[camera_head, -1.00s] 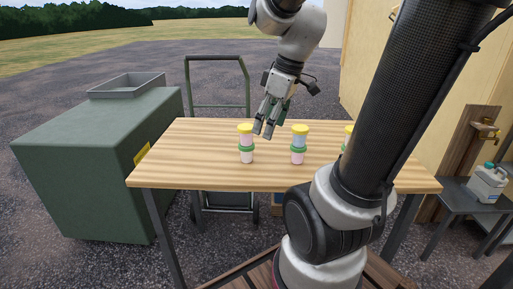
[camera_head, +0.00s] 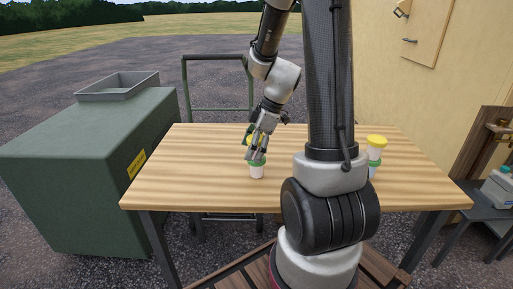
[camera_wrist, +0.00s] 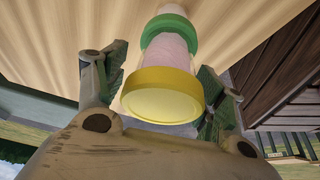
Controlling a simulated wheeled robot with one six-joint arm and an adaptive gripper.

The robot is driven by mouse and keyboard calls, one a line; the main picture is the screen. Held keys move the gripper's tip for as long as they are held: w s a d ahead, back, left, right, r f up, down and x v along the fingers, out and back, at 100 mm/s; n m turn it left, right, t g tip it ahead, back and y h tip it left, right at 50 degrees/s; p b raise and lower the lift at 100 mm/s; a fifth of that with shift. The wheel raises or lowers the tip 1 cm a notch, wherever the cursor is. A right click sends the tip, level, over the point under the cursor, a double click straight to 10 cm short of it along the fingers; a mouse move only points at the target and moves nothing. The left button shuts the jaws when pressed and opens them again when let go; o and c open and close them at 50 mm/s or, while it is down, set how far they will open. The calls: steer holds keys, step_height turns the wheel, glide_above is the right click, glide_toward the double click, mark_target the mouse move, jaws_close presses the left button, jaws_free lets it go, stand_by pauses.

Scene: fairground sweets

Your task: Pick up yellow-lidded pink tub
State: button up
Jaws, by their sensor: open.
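The yellow-lidded pink tub (camera_wrist: 168,56) sits on top of a green-lidded tub in a stack on the table. Its yellow lid (camera_wrist: 162,98) faces the wrist camera. In the head view a bit of that lid (camera_head: 248,140) shows behind the fingers. The green-lidded tub (camera_head: 257,171) below stands upright on the wood. My gripper (camera_head: 257,153) is open, coming down from above with a finger on either side of the pink tub. In the wrist view the fingers of my gripper (camera_wrist: 160,66) flank it; I cannot tell whether they touch it.
Another yellow-lidded tub (camera_head: 376,150) stands on a green-lidded one at the right of the wooden table (camera_head: 190,175). My arm hides the table's middle. A green bin (camera_head: 70,180) stands left, a trolley (camera_head: 217,85) behind. The table's left part is clear.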

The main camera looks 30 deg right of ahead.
steer(key=shift+a+f, duration=0.1)
steer(key=shift+f, duration=0.1)
steer(key=c, duration=1)
steer(key=shift+r, duration=0.1)
steer(key=shift+c, duration=0.2)
